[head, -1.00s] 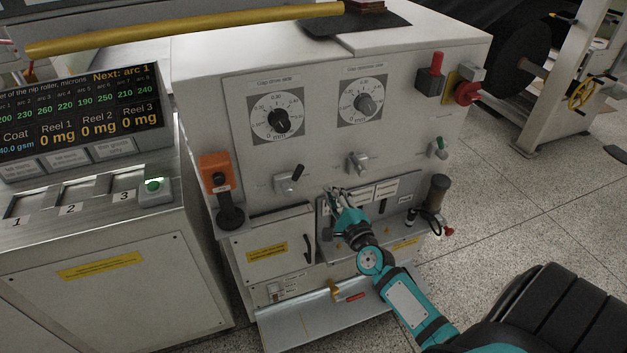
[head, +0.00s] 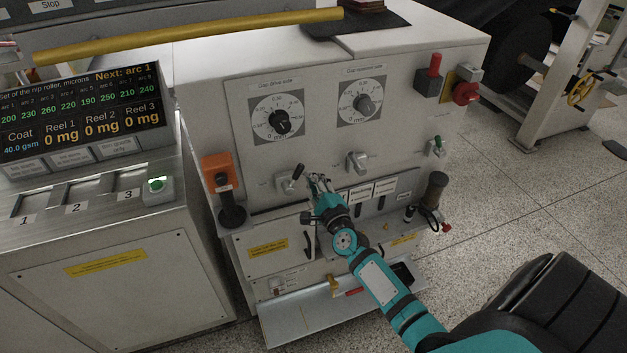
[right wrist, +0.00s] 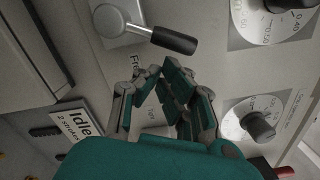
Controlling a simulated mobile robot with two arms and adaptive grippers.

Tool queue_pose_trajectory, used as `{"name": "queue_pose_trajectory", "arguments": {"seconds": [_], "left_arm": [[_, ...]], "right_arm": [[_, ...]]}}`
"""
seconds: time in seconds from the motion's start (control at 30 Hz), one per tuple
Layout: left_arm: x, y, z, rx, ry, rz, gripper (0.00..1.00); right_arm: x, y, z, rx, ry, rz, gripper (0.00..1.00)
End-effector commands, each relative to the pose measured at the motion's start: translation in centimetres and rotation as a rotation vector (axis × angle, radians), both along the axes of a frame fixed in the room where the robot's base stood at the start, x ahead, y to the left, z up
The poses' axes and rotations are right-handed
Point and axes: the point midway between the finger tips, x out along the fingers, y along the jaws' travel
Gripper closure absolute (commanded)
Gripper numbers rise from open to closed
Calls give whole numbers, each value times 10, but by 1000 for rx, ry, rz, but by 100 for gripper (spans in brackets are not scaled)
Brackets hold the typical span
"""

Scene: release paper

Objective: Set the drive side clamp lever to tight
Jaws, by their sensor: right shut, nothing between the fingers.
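The drive side clamp lever (head: 297,172) is a black handle on a grey block below the left gap dial (head: 278,120). Its handle tilts up and right in the head view. In the right wrist view the lever's handle (right wrist: 174,39) lies above the fingertips, with a small gap showing. A partly covered label beside it seems to begin "Fr". My right gripper (head: 315,179) is shut and empty, just right of the lever; its fingers (right wrist: 157,72) also show in the wrist view. My left gripper is not in view.
A second clamp lever (head: 357,162) sits below the right dial (head: 362,102). An orange box with a black stick (head: 218,172) stands at the panel's left edge. Labelled slots (head: 375,195) lie right of my gripper. A metal shelf (head: 300,318) juts out low in front.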

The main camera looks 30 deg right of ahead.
Motion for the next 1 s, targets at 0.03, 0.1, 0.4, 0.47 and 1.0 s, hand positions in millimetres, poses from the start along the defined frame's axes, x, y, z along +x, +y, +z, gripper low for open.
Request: {"name": "queue_pose_trajectory", "arguments": {"seconds": [0.03, 0.1, 0.4, 0.47, 1.0], "left_arm": [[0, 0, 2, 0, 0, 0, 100], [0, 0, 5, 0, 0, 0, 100], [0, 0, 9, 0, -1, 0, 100], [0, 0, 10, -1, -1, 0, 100], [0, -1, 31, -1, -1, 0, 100]], "right_arm": [[0, 0, 1, -7, 2, 0, 100], [0, 1, 3, -23, 6, 0, 100], [1, 3, 5, -70, 17, 0, 100], [1, 3, 6, -80, 19, 0, 100], [3, 12, 19, -245, 58, 2, 100]]}}
